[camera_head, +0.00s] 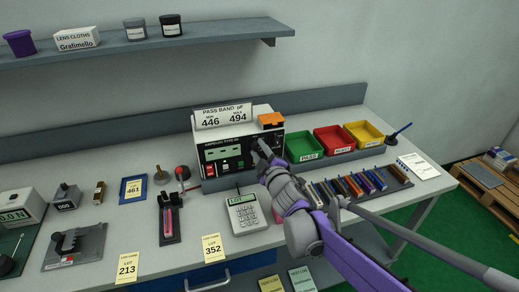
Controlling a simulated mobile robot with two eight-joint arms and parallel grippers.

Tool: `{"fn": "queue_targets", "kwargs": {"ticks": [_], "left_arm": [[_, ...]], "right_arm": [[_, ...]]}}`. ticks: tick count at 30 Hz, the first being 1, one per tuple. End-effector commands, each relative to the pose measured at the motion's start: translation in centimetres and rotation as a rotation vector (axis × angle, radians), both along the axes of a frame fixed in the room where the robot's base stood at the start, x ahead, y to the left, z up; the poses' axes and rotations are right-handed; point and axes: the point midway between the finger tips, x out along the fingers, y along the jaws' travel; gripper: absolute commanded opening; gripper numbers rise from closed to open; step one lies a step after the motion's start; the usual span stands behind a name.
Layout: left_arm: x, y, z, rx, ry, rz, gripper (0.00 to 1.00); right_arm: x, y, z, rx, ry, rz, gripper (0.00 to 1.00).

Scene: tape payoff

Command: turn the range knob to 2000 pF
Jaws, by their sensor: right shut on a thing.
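The capacitance meter (224,144) stands at the back middle of the bench, with a black front panel, a green display (222,153) and red and green marks below it. Its range knob is hidden behind my right gripper, so I cannot read its setting. My right gripper (262,148) reaches in from the lower right to the right part of the panel. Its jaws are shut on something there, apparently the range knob. My left gripper is not in view.
A pass band sign (222,116) and an orange box (271,120) sit atop the meter. Green (304,147), red (334,139) and yellow (364,134) bins stand to its right.

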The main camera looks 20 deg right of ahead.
Motion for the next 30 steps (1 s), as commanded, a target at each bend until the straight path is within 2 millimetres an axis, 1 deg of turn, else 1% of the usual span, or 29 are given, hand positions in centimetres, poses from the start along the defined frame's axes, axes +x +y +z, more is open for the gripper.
{"fn": "queue_targets", "kwargs": {"ticks": [17, 18, 20, 21, 22, 30], "left_arm": [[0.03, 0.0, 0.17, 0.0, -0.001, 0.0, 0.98], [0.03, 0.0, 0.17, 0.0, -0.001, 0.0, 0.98], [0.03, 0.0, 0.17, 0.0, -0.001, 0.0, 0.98], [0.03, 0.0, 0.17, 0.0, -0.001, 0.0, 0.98], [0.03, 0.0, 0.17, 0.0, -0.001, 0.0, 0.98], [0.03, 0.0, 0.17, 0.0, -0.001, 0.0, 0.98]], "right_arm": [[-0.03, 0.02, -0.06, -0.029, -0.001, 0.0, 0.0], [-0.03, 0.02, -0.05, -0.029, -0.001, 0.0, 0.45], [-0.03, 0.02, -0.05, -0.028, -0.001, 0.0, 0.56], [-0.03, 0.03, -0.04, -0.028, -0.001, 0.0, 0.63], [-0.03, 0.03, -0.04, -0.028, -0.001, 0.0, 0.68], [-0.04, 0.01, -0.01, -0.028, -0.001, 0.0, 0.68]]}}
